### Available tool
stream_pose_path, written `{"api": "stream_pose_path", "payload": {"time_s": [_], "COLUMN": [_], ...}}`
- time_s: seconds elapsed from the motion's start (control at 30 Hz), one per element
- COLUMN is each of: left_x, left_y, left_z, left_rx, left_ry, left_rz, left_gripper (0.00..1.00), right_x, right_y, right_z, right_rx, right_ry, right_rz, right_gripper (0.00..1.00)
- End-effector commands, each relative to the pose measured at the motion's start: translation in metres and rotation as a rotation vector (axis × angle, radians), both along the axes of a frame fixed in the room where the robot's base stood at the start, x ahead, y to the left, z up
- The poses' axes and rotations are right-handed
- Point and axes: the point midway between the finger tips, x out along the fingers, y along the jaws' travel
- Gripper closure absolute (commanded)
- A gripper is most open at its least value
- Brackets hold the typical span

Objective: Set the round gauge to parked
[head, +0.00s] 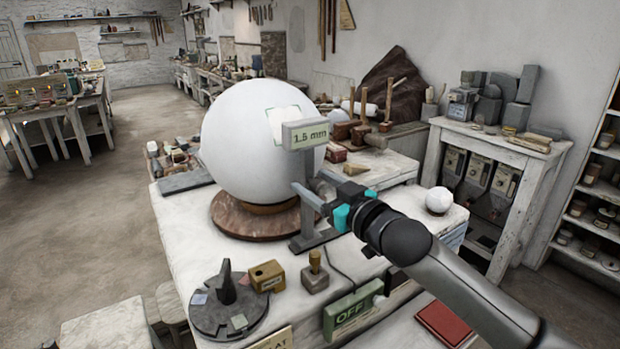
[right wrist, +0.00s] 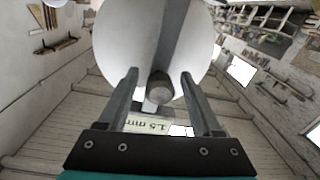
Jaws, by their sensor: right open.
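A gauge on a grey upright post (head: 308,228) stands beside a big white plaster sphere (head: 245,140). Its sign (head: 306,134) reads "1.5 mm". My right gripper (head: 314,188) is at the post, in front of the sphere's right side, with its fingers open. In the right wrist view, a round grey knob (right wrist: 160,88) on a grey bar sits between the open fingers (right wrist: 159,75), with gaps visible on both sides. The sign also shows there upside down (right wrist: 150,125). The sphere (right wrist: 125,45) fills the view behind. My left gripper is not in view.
A dark round disc (head: 205,318) with an upright fin stands at the table's front left. Near it are a yellowish block (head: 267,276), a block with a knob (head: 315,275) and a green "OFF" sign (head: 350,313). A small white ball (head: 438,200) is at the right.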

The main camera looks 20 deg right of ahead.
Motion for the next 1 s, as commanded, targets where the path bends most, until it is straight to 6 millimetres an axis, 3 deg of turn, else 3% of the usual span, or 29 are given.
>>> {"api": "stream_pose_path", "payload": {"time_s": [0.23, 0.6, 1.0], "left_x": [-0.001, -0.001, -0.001], "left_y": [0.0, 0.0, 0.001], "left_z": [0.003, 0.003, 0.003], "left_rx": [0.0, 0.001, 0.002], "left_ry": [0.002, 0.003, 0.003], "left_rz": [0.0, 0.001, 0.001], "left_gripper": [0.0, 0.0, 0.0], "right_x": [0.016, 0.018, 0.018], "right_y": [0.003, 0.004, 0.004], "right_z": [0.0, 0.0, 0.0], "right_rx": [-0.001, -0.001, -0.001], "right_ry": [0.001, 0.0, 0.0], "right_rz": [0.0, 0.0, 0.001], "right_gripper": [0.34, 0.35, 0.8]}}
